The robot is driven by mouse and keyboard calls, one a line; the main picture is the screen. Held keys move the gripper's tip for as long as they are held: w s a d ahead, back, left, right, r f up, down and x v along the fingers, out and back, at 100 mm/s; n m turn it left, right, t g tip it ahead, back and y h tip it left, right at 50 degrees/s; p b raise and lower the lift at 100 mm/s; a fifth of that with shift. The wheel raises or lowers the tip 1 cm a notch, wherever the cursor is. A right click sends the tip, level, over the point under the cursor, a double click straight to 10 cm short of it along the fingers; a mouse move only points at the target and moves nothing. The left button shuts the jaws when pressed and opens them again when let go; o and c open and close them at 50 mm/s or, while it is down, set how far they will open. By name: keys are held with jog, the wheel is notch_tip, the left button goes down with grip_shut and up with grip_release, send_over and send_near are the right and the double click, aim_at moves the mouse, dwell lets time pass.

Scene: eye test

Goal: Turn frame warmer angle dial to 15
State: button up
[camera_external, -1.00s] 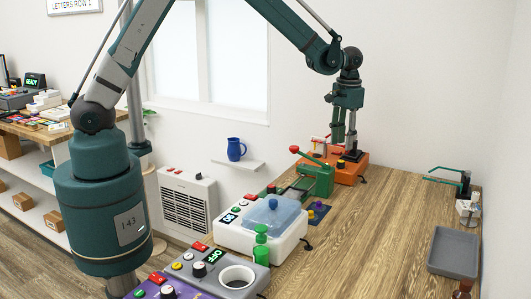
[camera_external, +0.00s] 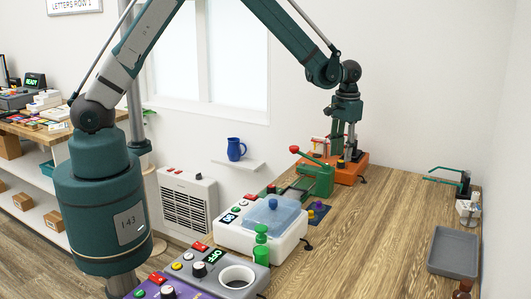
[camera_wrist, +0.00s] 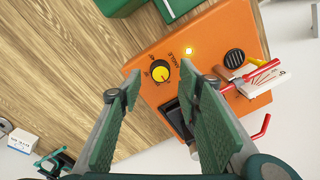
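The frame warmer appears to be the orange unit (camera_external: 356,172) at the far end of the bench; it also shows in the wrist view (camera_wrist: 215,40). The small scale marks are too blurred to read surely, as is the pointer's setting. My gripper (camera_wrist: 169,84) is open, its green fingers apart with nothing between them. In the wrist view the dial shows between the fingertips, nearer the left one. In the external view my gripper (camera_external: 345,148) hangs over the unit; contact cannot be told.
The orange unit also bears a lit yellow lamp (camera_wrist: 190,50), a round black grille (camera_wrist: 235,59) and a red-handled tool (camera_wrist: 252,76). A green press (camera_external: 317,180) stands close in front. The bench's right part is mostly clear, with a grey tray (camera_external: 453,251).

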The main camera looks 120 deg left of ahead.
aim_at(341, 161)
jog(key=shift+f, duration=1.6)
jog(key=shift+c, duration=0.7)
jog(key=c, duration=0.8)
jog(key=shift+o, duration=0.2)
